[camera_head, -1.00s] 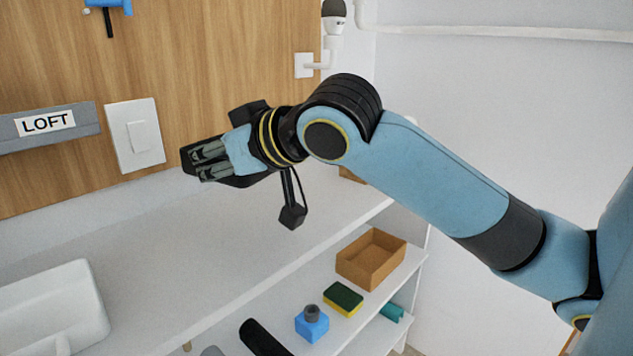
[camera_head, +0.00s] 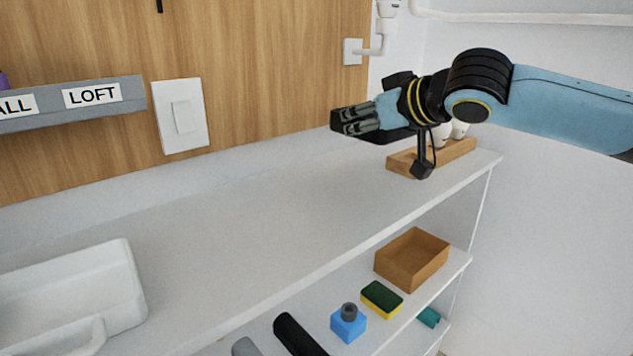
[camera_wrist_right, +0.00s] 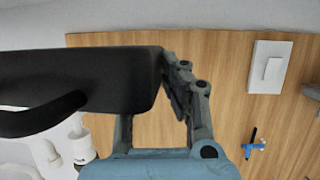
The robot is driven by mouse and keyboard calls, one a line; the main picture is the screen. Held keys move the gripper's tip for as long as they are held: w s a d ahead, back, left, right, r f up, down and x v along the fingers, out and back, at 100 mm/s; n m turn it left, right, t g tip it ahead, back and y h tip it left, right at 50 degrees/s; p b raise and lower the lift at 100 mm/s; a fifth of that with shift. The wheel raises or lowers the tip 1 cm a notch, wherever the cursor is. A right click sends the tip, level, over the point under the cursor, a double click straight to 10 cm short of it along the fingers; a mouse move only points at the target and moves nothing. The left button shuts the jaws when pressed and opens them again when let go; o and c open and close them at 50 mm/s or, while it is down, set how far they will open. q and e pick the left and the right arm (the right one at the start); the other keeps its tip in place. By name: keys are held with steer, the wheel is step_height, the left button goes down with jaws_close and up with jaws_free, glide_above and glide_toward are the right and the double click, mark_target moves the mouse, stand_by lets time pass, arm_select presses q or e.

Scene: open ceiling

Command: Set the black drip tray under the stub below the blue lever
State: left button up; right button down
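My right gripper (camera_head: 353,121) is shut on the black drip tray (camera_head: 393,136), holding it in the air above the white counter. In the right wrist view the tray (camera_wrist_right: 80,75) is a large dark shape reaching left from the fingers, with a curved handle-like part below. The blue lever (camera_wrist_right: 253,146) shows small on the wood panel in the right wrist view. In the head view only a dark stub (camera_head: 160,6) shows at the top edge, left of and apart from the tray. The left gripper is not in view.
The counter (camera_head: 250,220) is clear in the middle. A white tub (camera_head: 125,290) stands at the left, a wooden rack (camera_head: 402,163) with white items at the right. A switch plate (camera_head: 181,116) and LOFT sign (camera_head: 92,95) mark the wall. Below are a brown box (camera_head: 412,258), sponge and blue bottle.

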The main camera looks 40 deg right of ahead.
steer(key=w+a+f+b, duration=0.1)
steer(key=w+f, duration=0.1)
steer(key=f, duration=0.1)
steer(key=w+a+f+b, duration=0.1)
steer(key=w+a+f, duration=0.1)
steer(key=f, duration=0.1)
steer(key=w+a+f, duration=0.1)
steer(key=w+f, duration=0.1)
steer(key=w, duration=0.1)
steer(key=shift+w+a+f+b, duration=0.1)
steer(key=shift+a+f+b, duration=0.25)
steer(key=shift+f+b, duration=0.05)
steer(key=shift+f, duration=0.15)
